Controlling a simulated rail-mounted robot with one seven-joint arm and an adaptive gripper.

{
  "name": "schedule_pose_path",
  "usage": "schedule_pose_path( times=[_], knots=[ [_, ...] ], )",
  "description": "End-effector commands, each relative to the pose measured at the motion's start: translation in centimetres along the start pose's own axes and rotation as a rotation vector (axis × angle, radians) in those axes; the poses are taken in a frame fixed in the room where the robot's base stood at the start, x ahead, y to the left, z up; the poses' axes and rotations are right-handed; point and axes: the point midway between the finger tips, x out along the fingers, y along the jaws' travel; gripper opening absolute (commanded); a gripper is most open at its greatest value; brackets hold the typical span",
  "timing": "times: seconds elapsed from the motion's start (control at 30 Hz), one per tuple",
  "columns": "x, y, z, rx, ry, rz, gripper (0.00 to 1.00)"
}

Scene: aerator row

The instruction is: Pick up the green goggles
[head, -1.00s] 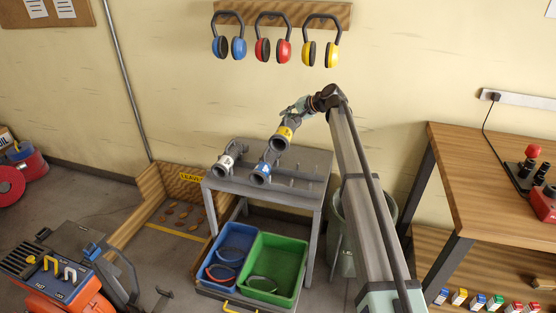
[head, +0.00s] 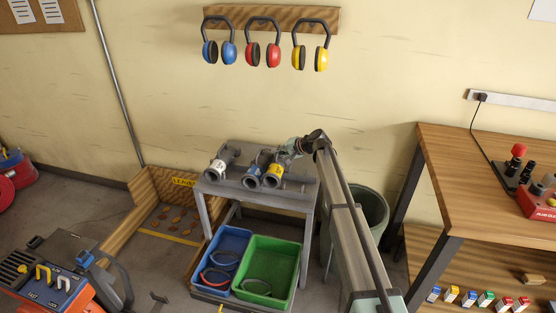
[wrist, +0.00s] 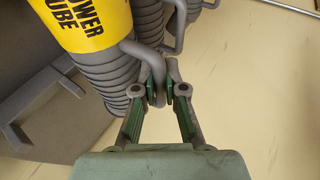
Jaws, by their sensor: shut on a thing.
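Goggles with a green rim (head: 257,287) lie in the green bin (head: 272,243) on the low shelf under the grey stand. My gripper (head: 290,155) is well above them, at the stand's top. In the wrist view my gripper (wrist: 160,93) is shut on the bent grey handle of the yellow-labelled blower tube (wrist: 85,22). That tube (head: 273,176) is at the stand top, to the right of the blue-labelled tube (head: 252,178). I cannot tell whether it rests fully there.
A white-labelled tube (head: 217,168) lies at the left of the grey stand (head: 218,189). A blue bin (head: 234,240) beside the green one holds other goggles. A green barrel (head: 369,212) stands right of the stand, partly behind my arm. A wooden workbench (head: 470,180) is at right.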

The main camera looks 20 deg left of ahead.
Motion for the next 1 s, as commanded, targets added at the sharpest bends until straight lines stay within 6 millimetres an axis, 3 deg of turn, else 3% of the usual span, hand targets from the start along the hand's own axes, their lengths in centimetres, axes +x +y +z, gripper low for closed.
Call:
schedule_pose_path(
  times=[0.23, 0.67, 0.7, 0.73, 0.77, 1.0],
  knots=[
    [1.7, 2.6, 0.4, 0.001, 0.000, 0.000, 0.00],
    [2.1, 3.2, 0.6, 0.000, 0.000, 0.000, 0.00],
    [2.0, 3.2, 0.6, -0.001, 0.000, 0.001, 0.21],
    [2.0, 3.2, 0.6, -0.001, 0.000, 0.001, 0.31],
    [2.0, 3.2, 0.6, 0.000, 0.000, 0.001, 0.35],
    [2.0, 3.2, 0.6, 0.000, 0.000, 0.001, 0.35]
  ],
)
